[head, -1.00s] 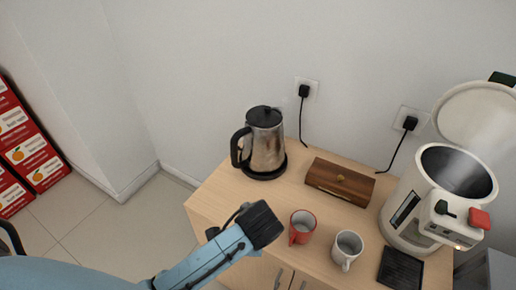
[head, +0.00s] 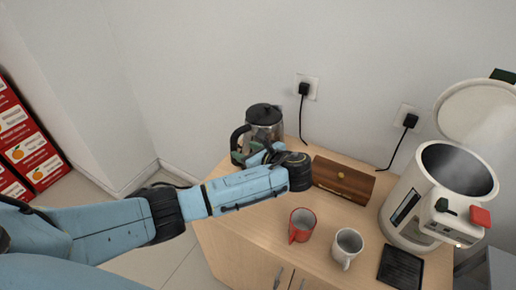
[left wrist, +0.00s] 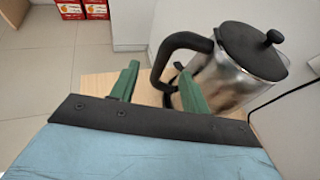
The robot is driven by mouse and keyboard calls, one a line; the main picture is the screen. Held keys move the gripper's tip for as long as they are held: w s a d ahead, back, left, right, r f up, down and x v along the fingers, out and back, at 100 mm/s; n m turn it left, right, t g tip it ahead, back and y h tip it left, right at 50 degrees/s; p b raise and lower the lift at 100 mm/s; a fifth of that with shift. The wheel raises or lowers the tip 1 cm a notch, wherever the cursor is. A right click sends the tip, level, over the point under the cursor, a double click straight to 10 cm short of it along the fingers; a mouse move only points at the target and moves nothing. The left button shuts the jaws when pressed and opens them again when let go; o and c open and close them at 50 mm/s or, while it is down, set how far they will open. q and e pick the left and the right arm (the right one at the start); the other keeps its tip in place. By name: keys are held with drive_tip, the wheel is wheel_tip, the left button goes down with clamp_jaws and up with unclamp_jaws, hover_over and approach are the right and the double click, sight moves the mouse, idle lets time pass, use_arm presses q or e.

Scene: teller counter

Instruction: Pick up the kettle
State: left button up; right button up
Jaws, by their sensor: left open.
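The kettle (head: 263,119) has a steel body with a black lid and black handle. It stands upright at the back left of the wooden counter, partly hidden by my left arm in the head view. In the left wrist view the kettle (left wrist: 232,72) is at the upper right, its handle towards the gripper. My left gripper (left wrist: 157,82) is open, with its green fingers apart. The handle's lower end lies between and beyond the fingertips, and I cannot tell whether they touch it. My right gripper is in neither view.
A brown wooden box (head: 342,181) lies right of the kettle. A red mug (head: 302,225) and a white mug (head: 347,247) stand at the front. A white appliance (head: 440,195) with an open lid is at the right. Wall plugs (head: 304,90) with black cords are behind.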

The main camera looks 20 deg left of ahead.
sight(234, 146)
use_arm(q)
drive_tip(key=x, duration=0.5)
drive_tip(key=shift+w+a+f+b, duration=0.15)
drive_tip(key=shift+a+f+b, duration=0.05)
drive_tip(key=shift+a+b, duration=0.1)
drive_tip(key=x, duration=0.3)
drive_tip(key=b+x, duration=0.1)
drive_tip(key=shift+w+a+f, duration=0.1)
drive_tip(key=shift+w+f, duration=0.3)
drive_tip(key=shift+w, duration=0.05)
clamp_jaws()
idle(0.6)
